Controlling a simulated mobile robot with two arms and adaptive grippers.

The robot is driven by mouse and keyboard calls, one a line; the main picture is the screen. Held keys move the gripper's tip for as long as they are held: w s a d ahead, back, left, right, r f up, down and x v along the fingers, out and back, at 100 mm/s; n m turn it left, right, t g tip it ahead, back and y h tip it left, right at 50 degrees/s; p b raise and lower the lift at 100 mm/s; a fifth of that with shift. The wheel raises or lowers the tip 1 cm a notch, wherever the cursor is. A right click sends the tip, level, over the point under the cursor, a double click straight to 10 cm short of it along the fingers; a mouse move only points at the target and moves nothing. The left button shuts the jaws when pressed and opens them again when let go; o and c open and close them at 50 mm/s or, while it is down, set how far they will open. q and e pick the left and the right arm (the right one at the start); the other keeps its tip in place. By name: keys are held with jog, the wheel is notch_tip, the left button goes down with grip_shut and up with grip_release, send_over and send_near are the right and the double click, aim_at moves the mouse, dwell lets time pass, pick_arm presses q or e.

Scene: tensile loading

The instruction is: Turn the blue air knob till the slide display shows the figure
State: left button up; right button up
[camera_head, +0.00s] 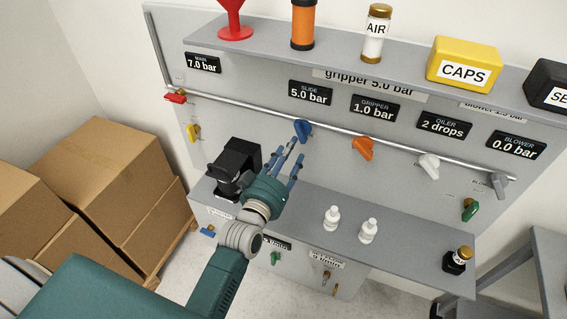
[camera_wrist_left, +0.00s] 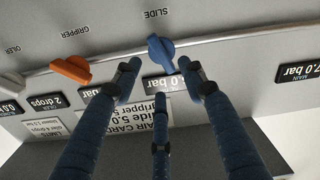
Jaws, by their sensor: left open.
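The blue air knob (camera_head: 302,130) sits on the pipe along the grey panel, under the SLIDE display (camera_head: 310,93), which reads 5.0 bar. My left gripper (camera_head: 289,154) is open and empty, its fingers pointing up at the knob from just below. In the left wrist view, which is upside down, the blue knob (camera_wrist_left: 161,53) lies ahead, between and beyond the spread fingertips (camera_wrist_left: 158,82). I see no clear contact. The display (camera_wrist_left: 163,84) is partly hidden by a finger there. My right gripper is not in view.
An orange knob (camera_head: 363,148) sits right of the blue one, with a white knob (camera_head: 429,165) farther along. A black device (camera_head: 236,168) stands left of my gripper on the lower shelf (camera_head: 300,206). White bottles (camera_head: 332,217) stand to the right. Cardboard boxes (camera_head: 127,195) are at left.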

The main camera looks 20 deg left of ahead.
pick_arm(q)
jog(key=shift+s+a, duration=0.1)
jog(key=shift+s, duration=2.25)
jog(key=s+d+f+m+g+b, duration=0.1)
jog(key=s+f+g, duration=0.3)
jog(key=f, duration=1)
jog(key=s+d+f+m+g+b, duration=0.15)
jog(key=s+f, duration=0.45)
jog(key=f, duration=0.7)
jog(key=s+f+m+g, duration=0.1)
jog(key=s+f+g, duration=0.35)
jog(key=f, duration=0.95)
jog(key=s+a+f+m+g, duration=0.1)
jog(key=s+a+f+g, duration=0.1)
jog(key=s+f, duration=0.4)
jog(key=s+a+f+g+b, duration=0.1)
jog(key=s+f, duration=0.6)
jog(key=s, duration=0.9)
jog(key=s+a+f+m+g, duration=0.1)
jog(key=s+a+f+g, duration=0.2)
jog(key=s+f, duration=0.4)
jog(key=s+g, duration=0.1)
jog(key=s, duration=0.3)
jog(key=shift+a+m+y, duration=0.15)
jog(key=shift+m+y, duration=0.15)
jog(key=shift+m, duration=0.05)
